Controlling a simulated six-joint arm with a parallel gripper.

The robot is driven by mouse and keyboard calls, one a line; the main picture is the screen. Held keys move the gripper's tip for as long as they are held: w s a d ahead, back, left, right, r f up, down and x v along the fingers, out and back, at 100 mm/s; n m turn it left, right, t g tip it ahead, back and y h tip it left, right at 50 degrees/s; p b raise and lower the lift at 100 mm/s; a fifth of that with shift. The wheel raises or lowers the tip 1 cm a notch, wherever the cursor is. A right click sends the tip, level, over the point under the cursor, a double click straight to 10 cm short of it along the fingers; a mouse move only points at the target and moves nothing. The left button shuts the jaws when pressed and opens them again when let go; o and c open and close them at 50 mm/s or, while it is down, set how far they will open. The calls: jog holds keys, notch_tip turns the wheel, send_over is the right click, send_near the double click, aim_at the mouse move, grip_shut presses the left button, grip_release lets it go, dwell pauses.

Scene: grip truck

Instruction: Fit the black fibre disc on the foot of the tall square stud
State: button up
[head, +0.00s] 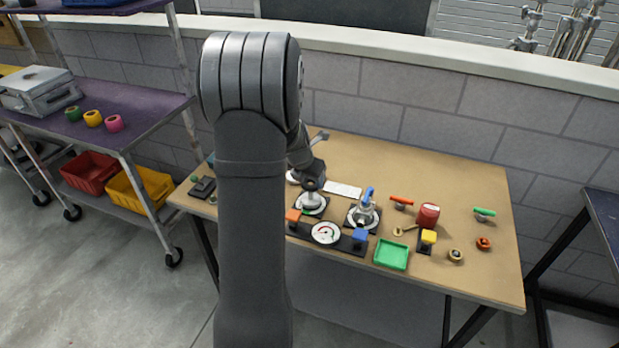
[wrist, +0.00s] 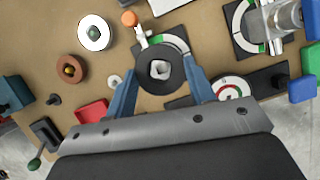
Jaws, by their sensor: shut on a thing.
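The black fibre disc (wrist: 146,76) is a dark ring in the wrist view. My gripper (wrist: 161,74) is shut on it, with a blue finger at its left and right edges. The pale square end of the tall stud (wrist: 160,69) shows in the disc's hole. A base with a green and white scale (wrist: 178,43) shows partly behind the disc. In the head view my gripper (head: 313,184) is low over the left station (head: 311,207). I cannot tell how far down the stud the disc is, and the stud's foot is hidden.
A second station with a metal clamp (head: 363,215) stands just right. A round gauge (head: 326,233) and a green tray (head: 391,254) lie in front. In the wrist view, a white disc (wrist: 95,33) and a brown ring (wrist: 70,69) lie left. The table's back right is clear.

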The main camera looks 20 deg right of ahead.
aim_at(308, 185)
jog(key=shift+f, duration=1)
jog(key=shift+f, duration=0.35)
jog(key=shift+f, duration=0.5)
jog(key=shift+f, duration=0.2)
dwell(0.4)
jog(key=shift+f, duration=0.55)
jog(key=shift+f, duration=0.2)
dwell(0.5)
jog(key=o, duration=1.3)
jog(key=shift+o, duration=0.2)
